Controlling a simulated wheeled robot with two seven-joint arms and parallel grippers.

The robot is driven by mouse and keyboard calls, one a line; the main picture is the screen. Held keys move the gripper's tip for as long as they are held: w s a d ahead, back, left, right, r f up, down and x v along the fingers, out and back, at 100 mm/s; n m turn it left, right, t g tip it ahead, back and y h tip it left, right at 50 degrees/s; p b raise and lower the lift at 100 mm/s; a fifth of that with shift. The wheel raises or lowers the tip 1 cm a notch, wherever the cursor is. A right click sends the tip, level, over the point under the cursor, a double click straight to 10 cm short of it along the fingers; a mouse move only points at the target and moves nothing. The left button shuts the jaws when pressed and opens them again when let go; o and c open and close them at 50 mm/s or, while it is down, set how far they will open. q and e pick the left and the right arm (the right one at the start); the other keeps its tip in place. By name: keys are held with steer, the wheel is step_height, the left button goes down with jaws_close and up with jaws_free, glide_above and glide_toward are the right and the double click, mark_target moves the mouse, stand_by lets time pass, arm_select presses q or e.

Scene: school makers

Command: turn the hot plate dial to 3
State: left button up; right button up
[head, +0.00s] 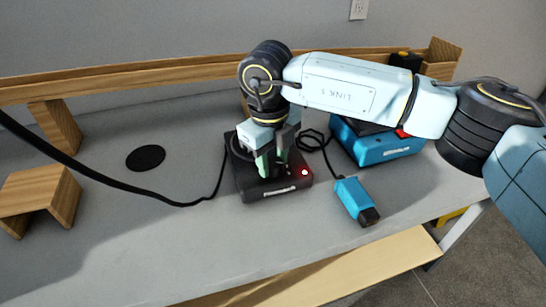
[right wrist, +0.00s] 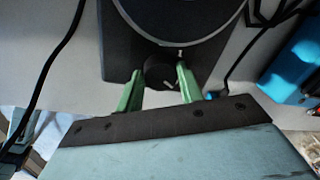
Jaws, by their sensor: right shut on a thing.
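The black hot plate (head: 281,186) stands on the grey bench, with a small red light and a pale label on its front. In the right wrist view its body (right wrist: 120,50) and round plate (right wrist: 185,12) fill the top. The dark dial (right wrist: 161,72) shows there between the green fingers of my right gripper (right wrist: 160,88), with a pale mark near its top. My right gripper also shows in the head view (head: 270,168), pointing down at the front of the hot plate, shut on the dial. The dial's numbers cannot be read. My left gripper is out of view.
A blue station (head: 375,148) stands behind right, and a blue tool (head: 356,200) with a dark end lies right of the hot plate. A wooden stand (head: 40,192) and a black disc (head: 145,157) are at left. A black cable crosses the bench.

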mark_target(270, 165)
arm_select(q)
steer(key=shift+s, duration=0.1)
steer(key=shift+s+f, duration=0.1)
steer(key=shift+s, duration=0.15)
arm_select(e)
steer(key=o, duration=1)
steer(key=shift+r, duration=0.25)
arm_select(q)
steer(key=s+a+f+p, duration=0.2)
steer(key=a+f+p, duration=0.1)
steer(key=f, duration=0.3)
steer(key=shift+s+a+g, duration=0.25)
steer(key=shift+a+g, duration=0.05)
arm_select(e)
step_height(270, 165, up, 13)
steer(key=shift+s+a, duration=0.3)
